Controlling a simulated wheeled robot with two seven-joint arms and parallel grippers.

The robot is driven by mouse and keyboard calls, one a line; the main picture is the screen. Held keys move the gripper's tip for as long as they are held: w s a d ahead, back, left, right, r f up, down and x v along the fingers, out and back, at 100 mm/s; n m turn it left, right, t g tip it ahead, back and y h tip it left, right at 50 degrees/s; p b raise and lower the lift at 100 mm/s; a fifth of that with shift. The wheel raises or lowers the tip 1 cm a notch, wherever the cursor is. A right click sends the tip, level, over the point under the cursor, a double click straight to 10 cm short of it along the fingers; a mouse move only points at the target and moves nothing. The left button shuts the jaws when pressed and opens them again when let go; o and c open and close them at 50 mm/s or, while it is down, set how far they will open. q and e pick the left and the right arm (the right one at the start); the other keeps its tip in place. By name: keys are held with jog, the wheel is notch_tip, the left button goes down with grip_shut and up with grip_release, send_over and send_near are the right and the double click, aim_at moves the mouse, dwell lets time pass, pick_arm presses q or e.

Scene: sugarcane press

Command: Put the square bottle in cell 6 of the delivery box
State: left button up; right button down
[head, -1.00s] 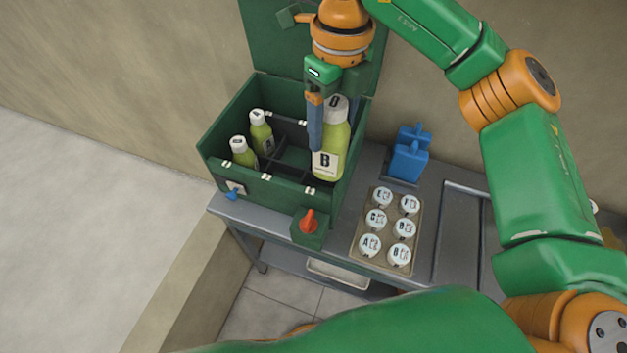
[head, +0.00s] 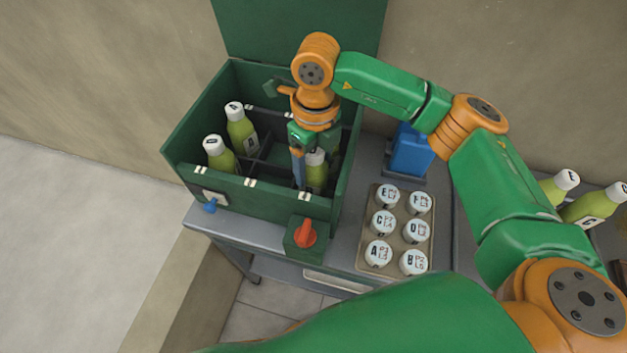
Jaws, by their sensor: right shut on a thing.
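The delivery box (head: 233,185) is a green open crate with dark dividers, and its lid (head: 235,30) stands raised at the back. My right gripper (head: 305,172) points down into the right part of the box. It is shut on a green-yellow bottle with a white cap (head: 317,178), which sits low inside the right front area, behind the front wall. My gripper hides part of this bottle, and its lower end is hidden too. Two similar bottles stand in the left cells, one at the front (head: 219,156) and one behind (head: 240,130). The cell numbers are not readable. My left gripper is not in view.
A tray (head: 401,228) of several lettered white caps sits right of the box. A blue item (head: 411,152) stands behind it. A red knob (head: 305,233) is at the box's front.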

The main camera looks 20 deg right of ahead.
aim_at(315, 149)
notch_tip(315, 149, down, 3)
jog(key=shift+s+f+p, duration=0.1)
jog(key=shift+f+p, duration=0.05)
jog(key=shift+p, duration=0.2)
jog(key=shift+f, duration=0.55)
jog(key=shift+c, duration=1)
grip_release()
notch_tip(315, 149, up, 11)
jog(key=b, duration=0.2)
jog(key=shift+b, duration=0.3)
jog(key=shift+r, duration=0.7)
